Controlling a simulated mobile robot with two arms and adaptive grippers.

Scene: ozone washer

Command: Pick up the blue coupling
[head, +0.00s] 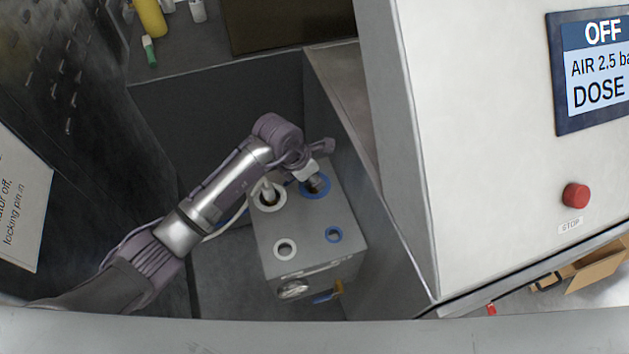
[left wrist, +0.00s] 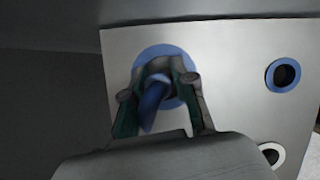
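The blue coupling (left wrist: 153,97) sits at the far-right blue-ringed port (head: 327,192) on top of a grey box (head: 308,218). The left wrist view shows it as a blue curved piece rising between my fingers. My left gripper (head: 310,180) reaches down over this port. In the left wrist view its two green-padded fingers (left wrist: 163,80) are drawn in around the coupling and look shut on it. The fingers hide part of the coupling and of the blue ring. My right gripper is not in view.
A white-ringed port (head: 280,203) with a white hose (head: 230,223) is beside it. Nearer are an empty-looking white ring (head: 285,249) and a smaller blue ring (head: 333,234). A tall panel (head: 410,140) stands close right; dark walls enclose the back and left.

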